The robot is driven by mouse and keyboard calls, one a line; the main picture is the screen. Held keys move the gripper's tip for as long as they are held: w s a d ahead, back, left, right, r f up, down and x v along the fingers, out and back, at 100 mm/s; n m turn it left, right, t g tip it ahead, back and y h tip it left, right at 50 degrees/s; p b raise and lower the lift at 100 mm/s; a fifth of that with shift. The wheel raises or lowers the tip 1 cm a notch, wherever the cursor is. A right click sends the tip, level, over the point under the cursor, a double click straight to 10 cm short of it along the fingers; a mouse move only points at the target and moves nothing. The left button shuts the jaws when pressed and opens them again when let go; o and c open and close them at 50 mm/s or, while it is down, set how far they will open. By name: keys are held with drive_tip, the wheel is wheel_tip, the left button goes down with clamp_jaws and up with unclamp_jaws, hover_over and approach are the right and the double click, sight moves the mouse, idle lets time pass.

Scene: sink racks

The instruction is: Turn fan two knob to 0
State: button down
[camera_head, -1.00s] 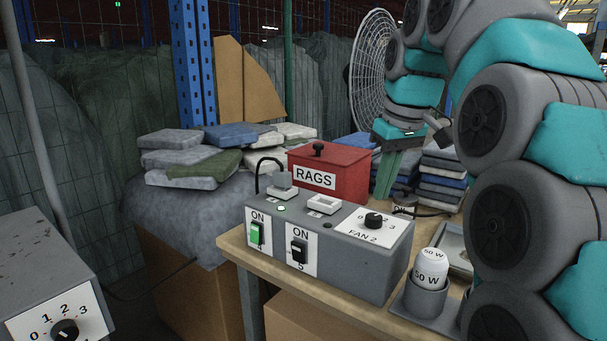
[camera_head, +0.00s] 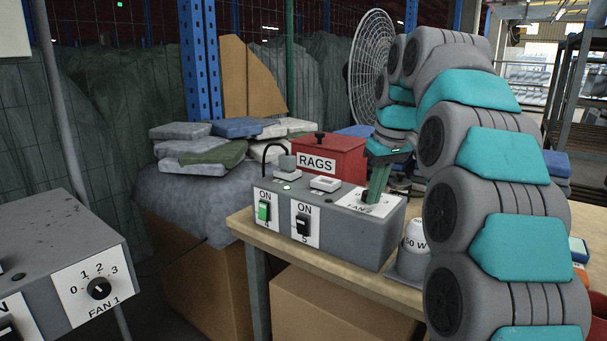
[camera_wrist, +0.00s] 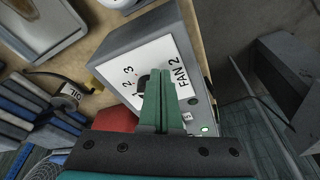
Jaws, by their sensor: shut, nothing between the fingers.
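The grey control box (camera_head: 345,243) with the white FAN 2 plate (camera_head: 350,205) sits on the wooden table. My gripper (camera_head: 373,201) points down over that plate, its green fingers together with nothing between them. In the wrist view the fingertips (camera_wrist: 159,76) lie over the FAN 2 plate (camera_wrist: 180,62), close to the dial numbers 2 and 3. The fan two knob is mostly hidden by the fingers; only a dark bit shows just left of the tips in the wrist view. I cannot tell its setting or whether the fingers touch it.
A second grey box with a FAN 1 knob (camera_head: 99,288) stands at the front left. The FAN 2 box has a green switch (camera_head: 264,211) and a black switch (camera_head: 303,224). A red RAGS box (camera_head: 338,158) is behind it, and a white 50 W item (camera_head: 415,239) stands at its right.

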drive_tip(key=shift+w+r, duration=0.1)
drive_tip(key=shift+w, duration=0.2)
idle(0.7)
drive_tip(key=shift+d+p, duration=0.3)
drive_tip(key=shift+p, duration=0.3)
drive_tip(key=shift+d, duration=0.1)
drive_tip(key=shift+w+d, duration=0.2)
drive_tip(key=shift+d, duration=0.1)
drive_tip(key=shift+w+d, duration=0.25)
drive_tip(key=shift+d, duration=0.05)
drive_tip(key=shift+s+d, duration=0.1)
drive_tip(key=shift+s+d, duration=0.15)
idle(0.4)
drive_tip(key=shift+s, duration=0.1)
